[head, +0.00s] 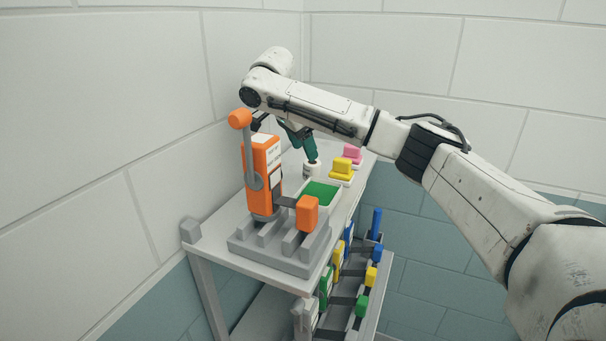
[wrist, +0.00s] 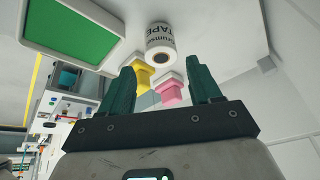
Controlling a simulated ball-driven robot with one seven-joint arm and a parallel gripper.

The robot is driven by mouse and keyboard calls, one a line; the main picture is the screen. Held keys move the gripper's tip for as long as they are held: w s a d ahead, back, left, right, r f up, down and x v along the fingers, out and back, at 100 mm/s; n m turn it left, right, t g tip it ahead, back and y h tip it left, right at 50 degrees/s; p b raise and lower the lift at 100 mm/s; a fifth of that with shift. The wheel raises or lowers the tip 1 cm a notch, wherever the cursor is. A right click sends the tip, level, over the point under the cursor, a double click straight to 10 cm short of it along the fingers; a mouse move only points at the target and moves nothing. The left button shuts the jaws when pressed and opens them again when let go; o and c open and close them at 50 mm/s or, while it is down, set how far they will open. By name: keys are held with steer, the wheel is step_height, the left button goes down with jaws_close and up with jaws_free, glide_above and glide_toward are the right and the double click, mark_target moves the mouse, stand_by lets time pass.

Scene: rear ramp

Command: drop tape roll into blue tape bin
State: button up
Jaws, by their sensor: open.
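The tape roll is a white cylinder marked "TAPE" (wrist: 160,36), with a dark-centred core end facing the wrist camera. It stands on the cart's top shelf and shows small in the head view (head: 312,169). My gripper (wrist: 160,73) has two green fingers, spread apart with nothing between them. In the wrist view the roll lies beyond the fingertips, roughly centred between them. In the head view the fingers (head: 311,153) point down just above the roll. I cannot make out a blue tape bin in either view.
A white-rimmed green tray (head: 319,193) is near the roll; yellow (head: 342,168) and pink (head: 353,153) blocks stand right of it. An orange device (head: 263,168) sits on a grey ribbed base (head: 262,245) at the front. Coloured handles (head: 361,305) line the cart's side. Walls close off the left and back.

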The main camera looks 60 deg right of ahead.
mark_target(312, 163)
steer(key=x, duration=0.3)
steer(key=shift+f, duration=0.1)
steer(key=x, duration=0.4)
steer(key=shift+d+p, duration=0.2)
steer(key=shift+p, duration=0.1)
steer(key=shift+f, duration=0.25)
steer(key=shift+c, duration=0.3)
steer(key=c, duration=0.8)
